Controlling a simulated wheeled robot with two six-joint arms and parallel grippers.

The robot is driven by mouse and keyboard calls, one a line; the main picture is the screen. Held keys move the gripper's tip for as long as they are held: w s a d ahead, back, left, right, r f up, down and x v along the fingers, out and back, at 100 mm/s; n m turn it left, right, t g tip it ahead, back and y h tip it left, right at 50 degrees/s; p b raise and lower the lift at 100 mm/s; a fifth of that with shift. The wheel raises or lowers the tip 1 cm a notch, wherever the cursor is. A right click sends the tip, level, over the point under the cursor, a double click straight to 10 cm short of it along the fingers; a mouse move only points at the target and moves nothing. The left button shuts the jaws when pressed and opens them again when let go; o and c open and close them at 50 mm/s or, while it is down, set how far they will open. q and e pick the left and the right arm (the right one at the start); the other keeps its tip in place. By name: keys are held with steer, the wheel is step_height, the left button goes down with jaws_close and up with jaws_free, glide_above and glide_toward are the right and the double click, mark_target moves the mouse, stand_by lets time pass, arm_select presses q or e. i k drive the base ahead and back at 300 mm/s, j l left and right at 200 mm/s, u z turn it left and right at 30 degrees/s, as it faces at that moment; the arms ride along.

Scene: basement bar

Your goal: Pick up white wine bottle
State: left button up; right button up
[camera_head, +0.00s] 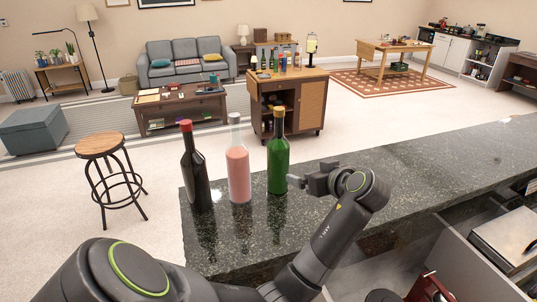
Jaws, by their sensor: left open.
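Three bottles stand upright in a row on the dark, glossy stone counter (430,170). The green bottle (278,168), with a yellowish cap, is the rightmost and best fits the white wine bottle. The pink-filled clear bottle (238,175) is in the middle. A dark bottle with a red cap (193,175) is at the left. My left gripper (298,182) is open just right of the green bottle, at the height of its body, with its fingers towards it. I cannot tell whether a finger touches the glass. My right gripper is not in view.
The counter's left edge is close to the dark bottle. The counter is clear to the right of my gripper. A wooden stool (100,145) stands on the floor at the left. A wooden cart (268,92) with bottles stands beyond the counter. A red object (430,289) is at the bottom right.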

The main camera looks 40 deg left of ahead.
mark_target(277, 148)
steer(key=i+j+z, duration=0.1)
steer(key=j, duration=0.5)
steer(key=i+j+z, duration=0.1)
steer(key=j, duration=0.5)
